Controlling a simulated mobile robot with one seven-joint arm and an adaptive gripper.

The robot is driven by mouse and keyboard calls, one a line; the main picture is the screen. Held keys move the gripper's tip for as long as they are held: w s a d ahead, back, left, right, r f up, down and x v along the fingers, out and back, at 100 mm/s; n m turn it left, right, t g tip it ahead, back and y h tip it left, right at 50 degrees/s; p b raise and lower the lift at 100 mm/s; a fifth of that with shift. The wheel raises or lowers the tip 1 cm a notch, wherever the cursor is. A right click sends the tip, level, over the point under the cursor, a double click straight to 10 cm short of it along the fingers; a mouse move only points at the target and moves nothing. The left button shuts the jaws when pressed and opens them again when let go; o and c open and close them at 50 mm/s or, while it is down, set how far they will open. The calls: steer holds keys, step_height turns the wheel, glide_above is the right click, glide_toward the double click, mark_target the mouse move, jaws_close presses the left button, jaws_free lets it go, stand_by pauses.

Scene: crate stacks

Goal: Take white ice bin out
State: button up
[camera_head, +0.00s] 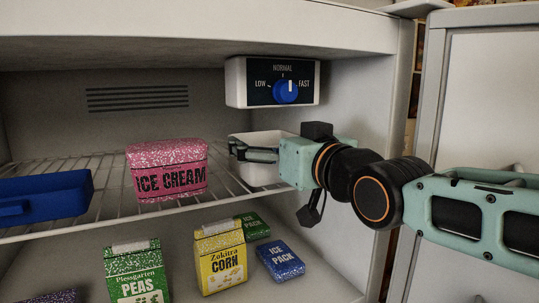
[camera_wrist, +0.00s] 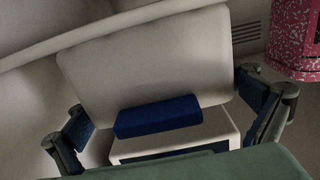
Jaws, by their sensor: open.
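The white ice bin (camera_head: 262,174) stands on the wire shelf of the freezer, below the temperature dial box and close to the right wall. My gripper (camera_head: 240,149) is in front of it and partly hides it. In the wrist view, a pale panel that appears to be the bin (camera_wrist: 150,60) fills the middle, with a blue bar (camera_wrist: 158,116) along its lower edge. My gripper's fingers (camera_wrist: 160,92) are spread apart on both sides of it, with nothing clamped. I cannot tell whether a finger touches the bin.
The white dial box (camera_head: 237,82) hangs just above the bin. A pink ice cream tub (camera_head: 168,168) and a blue tray (camera_head: 45,195) stand to the left. Peas, corn and ice packs lie below the shelf. The open door (camera_head: 500,80) stands at the right.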

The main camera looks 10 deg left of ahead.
steer(key=shift+w+a, duration=0.2)
steer(key=shift+w, duration=0.05)
steer(key=c, duration=1)
steer(key=shift+r, duration=0.15)
